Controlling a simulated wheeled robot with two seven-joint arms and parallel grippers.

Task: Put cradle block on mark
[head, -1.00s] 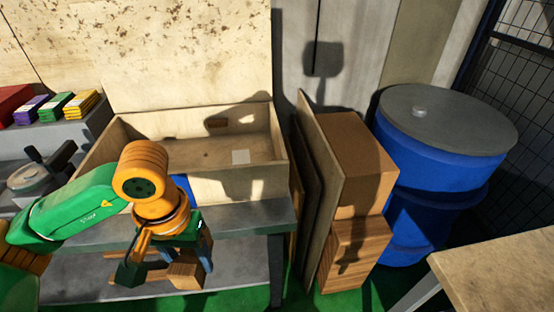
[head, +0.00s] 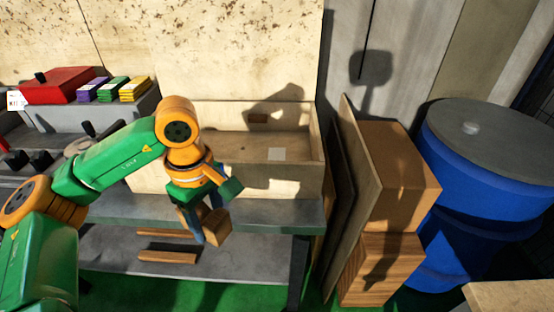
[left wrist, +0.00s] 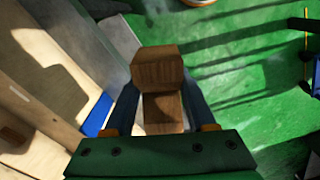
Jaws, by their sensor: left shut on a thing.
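The cradle block (head: 214,226) is a brown wooden piece in my left gripper (head: 202,220), whose fingers are shut on it. In the head view it is in front of the bench's front edge, below the open wooden box. The left wrist view shows the block (left wrist: 160,72) between the two fingers (left wrist: 168,118), with green floor beyond. A pale square mark (head: 276,154) shows inside the box, up and to the right of the gripper. The arm hides part of the box. My right gripper is not in view.
The wooden box (head: 312,178) stands on a grey bench (head: 275,214). Wooden bars (head: 168,257) lie on the lower shelf. Leaning boards (head: 350,190), stacked brown boxes (head: 405,180) and a blue drum (head: 480,170) stand to the right. The box interior around the mark looks clear.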

